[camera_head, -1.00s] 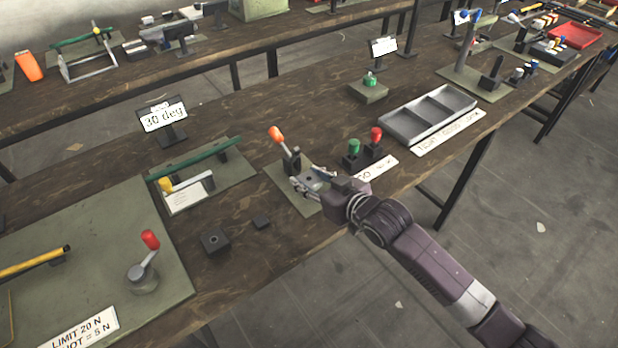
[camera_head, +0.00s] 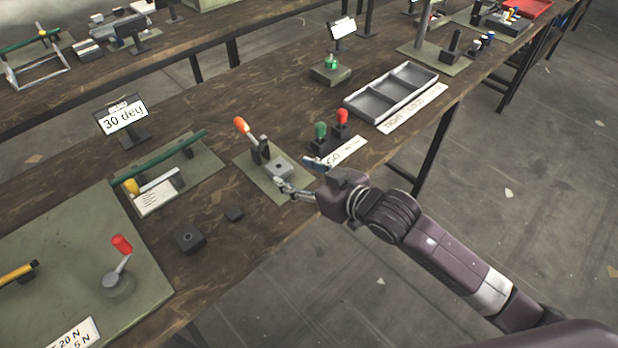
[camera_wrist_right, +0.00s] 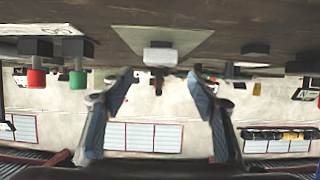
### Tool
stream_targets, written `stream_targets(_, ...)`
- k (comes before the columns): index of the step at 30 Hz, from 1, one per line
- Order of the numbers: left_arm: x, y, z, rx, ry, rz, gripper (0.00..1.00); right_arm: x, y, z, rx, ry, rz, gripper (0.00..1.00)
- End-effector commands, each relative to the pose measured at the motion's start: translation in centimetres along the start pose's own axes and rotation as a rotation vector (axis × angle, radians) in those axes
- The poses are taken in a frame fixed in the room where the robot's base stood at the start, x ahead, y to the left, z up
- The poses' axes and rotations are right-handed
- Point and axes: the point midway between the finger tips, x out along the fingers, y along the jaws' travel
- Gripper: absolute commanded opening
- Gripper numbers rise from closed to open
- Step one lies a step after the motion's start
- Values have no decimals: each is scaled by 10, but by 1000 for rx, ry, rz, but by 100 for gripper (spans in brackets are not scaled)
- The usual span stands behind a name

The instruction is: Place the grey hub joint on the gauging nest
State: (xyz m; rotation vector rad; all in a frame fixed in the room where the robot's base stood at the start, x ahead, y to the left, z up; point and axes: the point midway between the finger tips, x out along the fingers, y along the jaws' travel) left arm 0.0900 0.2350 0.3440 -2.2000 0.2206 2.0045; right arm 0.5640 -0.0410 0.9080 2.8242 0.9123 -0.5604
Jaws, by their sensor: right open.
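A small grey block with a dark spot on top, apparently the grey hub joint (camera_head: 279,167), sits on an olive plate (camera_head: 270,189) beside an orange-handled clamp (camera_head: 258,150). It also shows in the right wrist view (camera_wrist_right: 160,57), beyond the fingertips. My right gripper (camera_head: 300,177) is open and empty, at the near right side of the block and apart from it. In the right wrist view its two fingers (camera_wrist_right: 158,82) are spread wide. I cannot tell for certain which fixture is the gauging nest; the clamp plate may be it. My left gripper is out of view.
Green (camera_head: 320,130) and red (camera_head: 342,117) knobs stand right of the plate, behind a GO label (camera_head: 343,151). A grey compartment tray (camera_head: 391,95) lies farther right.

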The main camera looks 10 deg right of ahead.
Motion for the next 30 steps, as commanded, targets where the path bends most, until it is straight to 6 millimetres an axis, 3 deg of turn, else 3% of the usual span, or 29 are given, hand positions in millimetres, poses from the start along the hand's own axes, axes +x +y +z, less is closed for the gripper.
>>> stream_targets(3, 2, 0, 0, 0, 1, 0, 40, -21, 0, 1, -1, 0, -1, 54)
stream_targets(9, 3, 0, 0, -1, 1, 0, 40, -41, 0, 0, 0, -1, -1, 54)
stream_targets(30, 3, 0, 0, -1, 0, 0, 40, -45, 0, 0, 0, 1, -1, 54)
